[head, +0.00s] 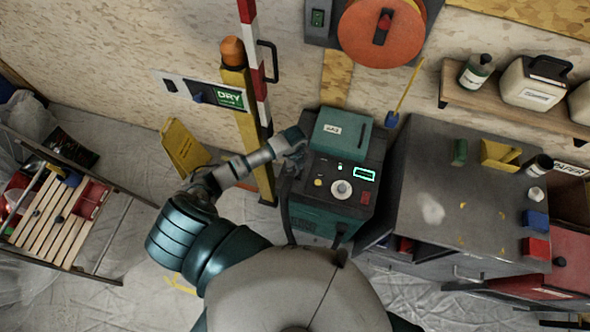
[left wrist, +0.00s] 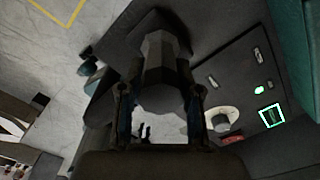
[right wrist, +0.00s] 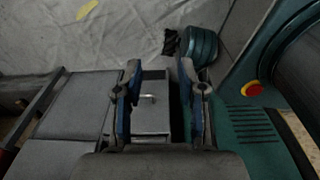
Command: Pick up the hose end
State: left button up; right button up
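In the left wrist view a grey faceted piece (left wrist: 160,52), apparently the hose end, lies between the fingers of my left gripper (left wrist: 160,100). The fingers stand apart on either side of it, and I see no clear grip on it. In the head view my left gripper (head: 293,143) is at the left edge of the teal machine (head: 342,133), and the hose end cannot be made out there. My right gripper (right wrist: 159,80) is open and empty in the right wrist view, above a grey drawer front with a handle. It is not visible in the head view.
A grey cabinet (head: 420,200) with small items on top stands right of the machine. A yellow post with a striped barrier (head: 248,95) stands close behind my left arm. An orange reel (head: 381,32) hangs on the wall.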

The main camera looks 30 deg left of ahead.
pick_arm(q)
jog(key=shift+a, duration=0.25)
grip_shut()
jog(key=shift+a, duration=0.15)
jog(key=shift+a+f, duration=0.1)
jog(key=shift+r, duration=0.55)
jog(key=shift+w+d+r+b, duration=0.1)
jog(key=shift+d+r+b, duration=0.1)
jog(key=shift+r, duration=0.4)
jog(key=shift+d+r+b, duration=0.1)
jog(key=shift+r+b, duration=0.05)
jog(key=shift+r, duration=0.45)
jog(key=s+d+b, duration=0.1)
jog(key=s+d, duration=0.2)
jog(key=s, duration=0.4)
jog(key=s+d+r, duration=0.1)
jog(key=s+d, duration=0.3)
jog(key=s, duration=0.3)
jog(key=shift+d+r+b, duration=0.25)
jog(key=shift+r+b, duration=0.05)
jog(key=shift+b, duration=0.1)
pick_arm(e)
jog(key=shift+a+f, duration=0.95)
jog(key=shift+f, duration=0.25)
pick_arm(q)
jog(key=shift+s, duration=0.1)
